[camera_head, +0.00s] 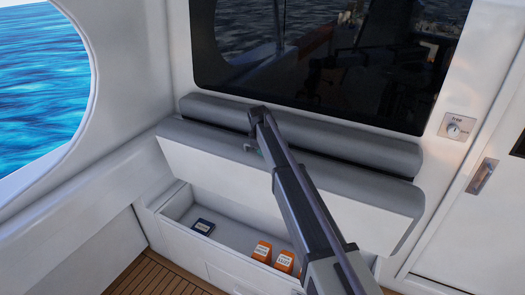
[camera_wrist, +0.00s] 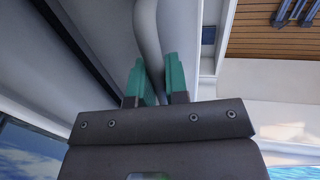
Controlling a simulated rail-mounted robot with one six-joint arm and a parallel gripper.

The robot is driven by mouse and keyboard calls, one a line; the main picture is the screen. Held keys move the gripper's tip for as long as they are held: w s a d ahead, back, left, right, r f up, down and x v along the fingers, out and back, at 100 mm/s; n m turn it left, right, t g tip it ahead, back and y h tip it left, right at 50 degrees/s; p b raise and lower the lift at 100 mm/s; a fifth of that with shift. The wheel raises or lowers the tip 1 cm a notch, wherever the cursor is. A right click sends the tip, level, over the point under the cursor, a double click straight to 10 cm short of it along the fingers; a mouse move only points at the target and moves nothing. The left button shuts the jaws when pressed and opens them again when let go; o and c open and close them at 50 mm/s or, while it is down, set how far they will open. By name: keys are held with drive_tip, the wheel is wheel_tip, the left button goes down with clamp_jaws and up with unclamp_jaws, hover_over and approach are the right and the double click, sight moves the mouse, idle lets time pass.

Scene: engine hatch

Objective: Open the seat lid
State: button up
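The seat lid (camera_head: 230,172) is raised steeply, its white inner face toward the camera and its grey padded edge along the top. The open seat compartment (camera_head: 213,214) shows below it. My gripper (camera_head: 256,150) is at the lid's top edge, left of its middle; my arm hides part of the lid. In the wrist view, the teal fingers of my gripper (camera_wrist: 155,83) straddle a narrow grey rounded edge of the lid (camera_wrist: 147,32) and appear closed on it. The exact contact is partly hidden.
In the compartment are a dark blue box (camera_head: 203,227) and several orange boxes (camera_head: 262,251). A grey backrest (camera_head: 215,111) runs behind the lid under a dark window.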

drive_tip(key=o, duration=0.4)
drive_tip(key=shift+o, duration=0.2)
drive_tip(key=p+v, duration=1)
drive_tip(key=v, duration=0.1)
drive_tip(key=shift+p, duration=0.35)
drive_tip(key=shift+f, duration=0.15)
drive_tip(key=s+d+f+m+b, duration=0.4)
drive_tip(key=s+d, duration=0.3)
drive_tip(key=s, duration=0.6)
drive_tip(key=s+d+f+m+g+b, duration=0.1)
drive_tip(key=s+d+f+m+b, duration=0.3)
drive_tip(key=s, duration=1)
drive_tip(key=s+d+f+m+g+y+b, duration=0.1)
drive_tip(key=s+d+f+m+b, duration=0.3)
drive_tip(key=s+d, duration=0.6)
drive_tip(key=s+f+m, duration=0.1)
drive_tip(key=s, duration=0.2)
drive_tip(key=shift+s+d+b, duration=0.3)
drive_tip(key=shift+s+b, duration=0.05)
